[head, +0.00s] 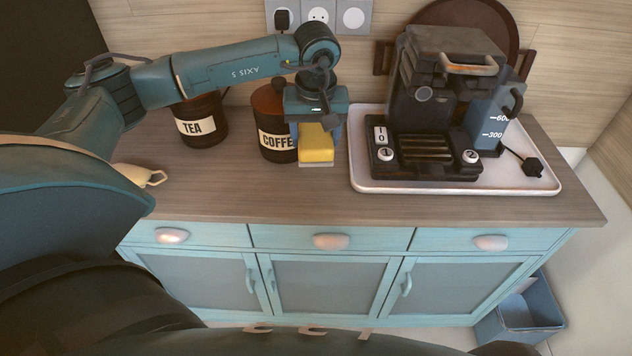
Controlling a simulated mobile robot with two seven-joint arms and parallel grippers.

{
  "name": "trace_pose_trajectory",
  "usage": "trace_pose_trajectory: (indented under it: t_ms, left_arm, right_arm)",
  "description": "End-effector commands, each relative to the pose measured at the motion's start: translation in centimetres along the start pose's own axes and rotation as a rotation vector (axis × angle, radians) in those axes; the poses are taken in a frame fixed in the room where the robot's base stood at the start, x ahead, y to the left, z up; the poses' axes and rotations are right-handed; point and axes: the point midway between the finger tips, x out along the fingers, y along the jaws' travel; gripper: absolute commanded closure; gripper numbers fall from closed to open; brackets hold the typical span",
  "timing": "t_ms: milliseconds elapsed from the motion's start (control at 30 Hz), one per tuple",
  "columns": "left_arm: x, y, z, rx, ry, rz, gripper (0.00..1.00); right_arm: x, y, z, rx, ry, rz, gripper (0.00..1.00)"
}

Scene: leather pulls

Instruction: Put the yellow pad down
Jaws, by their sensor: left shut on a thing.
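The yellow pad (316,145) is a small yellow block held in my left gripper (317,150), which comes in from the left and points down. The gripper is shut on the pad, in front of the right side of the coffee canister (277,140). The pad is close over the wooden countertop (270,197); I cannot tell whether it touches the surface. My right gripper is not in view.
A tea canister (202,128) stands left of the coffee canister. A coffee machine (440,110) sits on a white tray (372,186) to the right. A cream cup (135,174) is at the left. The front middle of the countertop is clear.

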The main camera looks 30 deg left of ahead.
Motion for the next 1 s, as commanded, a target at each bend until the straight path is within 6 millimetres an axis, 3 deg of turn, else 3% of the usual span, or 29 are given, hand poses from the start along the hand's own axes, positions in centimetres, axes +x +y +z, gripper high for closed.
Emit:
trace_pose_trajectory:
  t_ms: [233,800,1000]
  left_arm:
    - [0.4,0.1,0.1,0.001,-0.001,0.001,0.57]
    - [8.3,0.1,1.4,0.001,-0.003,0.001,0.57]
    - [9.6,0.1,1.5,0.002,0.001,0.004,0.57]
  right_arm:
    - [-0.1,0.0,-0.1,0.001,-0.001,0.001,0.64]
    - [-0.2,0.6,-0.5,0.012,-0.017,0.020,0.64]
    - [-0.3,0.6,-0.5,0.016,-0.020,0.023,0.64]
